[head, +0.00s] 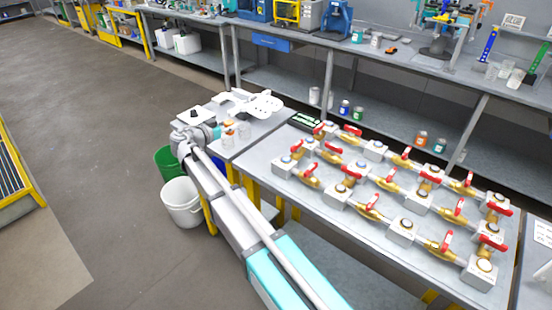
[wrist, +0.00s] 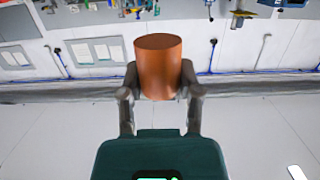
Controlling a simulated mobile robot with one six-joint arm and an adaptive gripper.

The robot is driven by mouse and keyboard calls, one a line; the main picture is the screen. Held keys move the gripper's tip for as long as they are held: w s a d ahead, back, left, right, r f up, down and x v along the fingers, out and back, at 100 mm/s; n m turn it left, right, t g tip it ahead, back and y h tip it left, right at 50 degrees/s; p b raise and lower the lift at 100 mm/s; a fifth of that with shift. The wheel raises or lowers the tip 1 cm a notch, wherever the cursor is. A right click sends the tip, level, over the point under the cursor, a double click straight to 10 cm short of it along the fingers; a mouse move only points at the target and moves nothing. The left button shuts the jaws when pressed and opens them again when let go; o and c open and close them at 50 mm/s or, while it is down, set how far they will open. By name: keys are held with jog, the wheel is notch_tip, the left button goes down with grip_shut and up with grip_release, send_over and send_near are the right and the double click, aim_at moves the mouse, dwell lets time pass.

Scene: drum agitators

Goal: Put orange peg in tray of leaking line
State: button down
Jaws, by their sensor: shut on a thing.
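The orange peg (wrist: 158,66), a plain copper-orange cylinder, is held between the two fingers of my gripper (wrist: 160,84) in the wrist view. The fingers close on its sides from left and right. In the head view my gripper (head: 214,131) is over the small grey side table, and a small orange spot shows beside it. Valve lines with brass bodies and red handles (head: 369,207) stand in rows on the grey table at right. I cannot tell from these views which line leaks, nor make out its tray.
Clear cups (head: 244,130) and a white perforated piece (head: 262,104) are on the side table (head: 274,124). A white bucket (head: 181,203) and a green bucket (head: 168,163) stand on the floor. A long bench runs behind. The floor at left is open.

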aim_at(266, 163)
jog(key=d+f+b, duration=0.2)
jog(key=d, duration=0.1)
jog(key=d+f+b, duration=0.2)
jog(key=d+f, duration=0.1)
jog(key=d, duration=0.1)
jog(key=s+d+f+b, duration=0.1)
jog(key=d+f+b, duration=0.1)
jog(key=d+b, duration=0.1)
jog(key=shift+d+f, duration=0.3)
jog(key=shift+d+f+b, duration=0.4)
jog(key=shift+d+b, duration=0.1)
jog(key=shift+s+d+f+b, duration=0.1)
jog(key=shift+d+f+b, duration=0.1)
jog(key=shift+f+b, duration=0.25)
jog(key=shift+d+f+b, duration=0.2)
jog(key=shift+f+b, duration=0.2)
jog(key=shift+f, duration=0.05)
jog(key=shift+f+b, duration=1.1)
jog(key=shift+b, duration=0.05)
jog(key=shift+f, duration=0.2)
jog(key=shift+c, duration=1.5)
grip_release()
